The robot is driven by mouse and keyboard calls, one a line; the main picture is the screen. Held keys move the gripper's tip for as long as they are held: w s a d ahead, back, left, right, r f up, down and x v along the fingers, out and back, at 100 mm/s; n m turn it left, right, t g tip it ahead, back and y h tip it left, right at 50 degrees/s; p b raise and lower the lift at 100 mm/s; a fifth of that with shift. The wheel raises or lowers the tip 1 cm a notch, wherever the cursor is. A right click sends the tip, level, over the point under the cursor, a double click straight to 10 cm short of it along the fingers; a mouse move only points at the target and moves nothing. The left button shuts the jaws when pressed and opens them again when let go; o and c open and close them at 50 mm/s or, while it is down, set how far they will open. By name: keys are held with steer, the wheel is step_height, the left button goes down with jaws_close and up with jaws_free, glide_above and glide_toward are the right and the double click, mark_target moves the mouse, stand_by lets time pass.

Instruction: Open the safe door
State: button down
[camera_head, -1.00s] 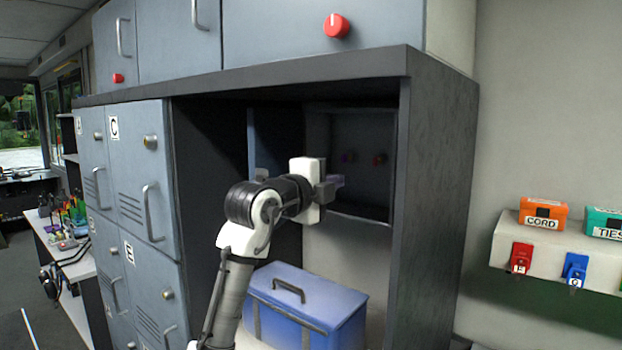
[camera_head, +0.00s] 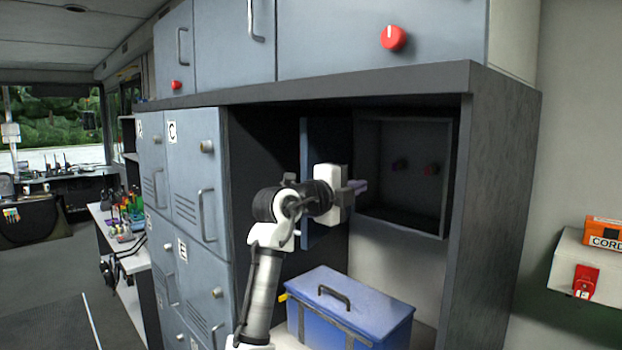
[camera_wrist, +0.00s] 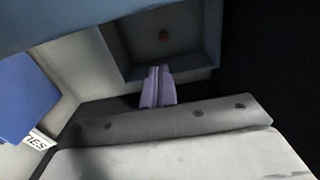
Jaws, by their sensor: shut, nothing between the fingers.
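The safe (camera_head: 446,190) is a dark recessed box at the back of the cabinet's open bay. Its blue-grey door (camera_head: 318,140) stands swung out at the left side of the opening, partly hidden by my arm. The safe's interior shows, with small dark red and purple knobs inside.
A blue case (camera_head: 345,310) with a dark handle sits below the safe. The bay's side wall (camera_head: 500,190) bounds the right, lockers (camera_head: 200,185) the left, and a shelf edge (camera_head: 300,97) the top. A wall ledge (camera_head: 565,268) is at far right.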

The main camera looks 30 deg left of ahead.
steer(key=shift+w+a, duration=2.15)
steer(key=shift+a, duration=3.9)
steer(key=s+d+b, duration=0.2)
steer(key=d+b, duration=0.3)
steer(key=shift+d, duration=0.4)
steer(key=shift+s, duration=0.1)
steer(key=b+v, duration=0.3)
steer(key=v, duration=2.2)
steer(key=shift+b, duration=0.35)
